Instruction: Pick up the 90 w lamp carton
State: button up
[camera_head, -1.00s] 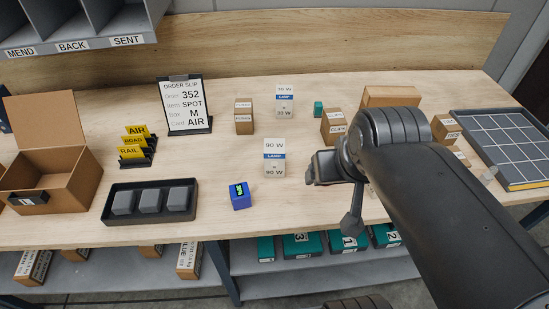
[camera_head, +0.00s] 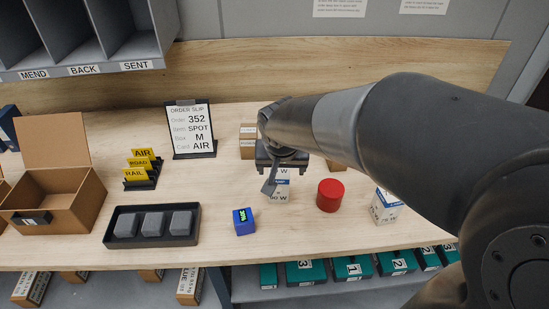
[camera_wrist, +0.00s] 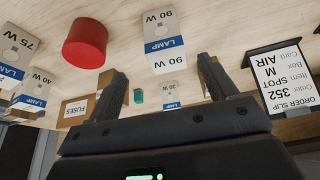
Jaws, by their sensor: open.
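The 90 W lamp carton (camera_head: 279,188) is white with a blue LAMP band and stands on the bench, its upper part partly covered by my gripper in the head view. In the wrist view the carton (camera_wrist: 163,38) shows clearly, past the fingertips and lined up with the gap between them. My gripper (camera_head: 281,165) is open and empty, on the far side of the carton in the head picture. Its two dark fingers (camera_wrist: 162,72) are spread in the wrist view. I see no contact with the carton.
A red cylinder (camera_head: 330,195) stands right of the carton, with a 75 W lamp carton (camera_head: 386,206) farther right. A blue cube (camera_head: 243,221) is at the left. A smaller lamp carton (camera_wrist: 170,95) and a fuses box (camera_wrist: 75,108) stand behind. Bare bench lies in front.

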aim_at(278, 177)
jog(key=shift+w+a+f, duration=0.3)
jog(key=shift+w+f, duration=0.1)
jog(key=shift+f, duration=0.2)
jog(key=x, duration=0.4)
jog(key=shift+f, duration=0.2)
jog(key=shift+w+x, duration=0.15)
jog(key=shift+x, duration=1.3)
jog(key=shift+w+x, duration=0.2)
jog(key=shift+x, duration=1.25)
jog(key=shift+d+r, duration=0.15)
jog(key=c, duration=1.1)
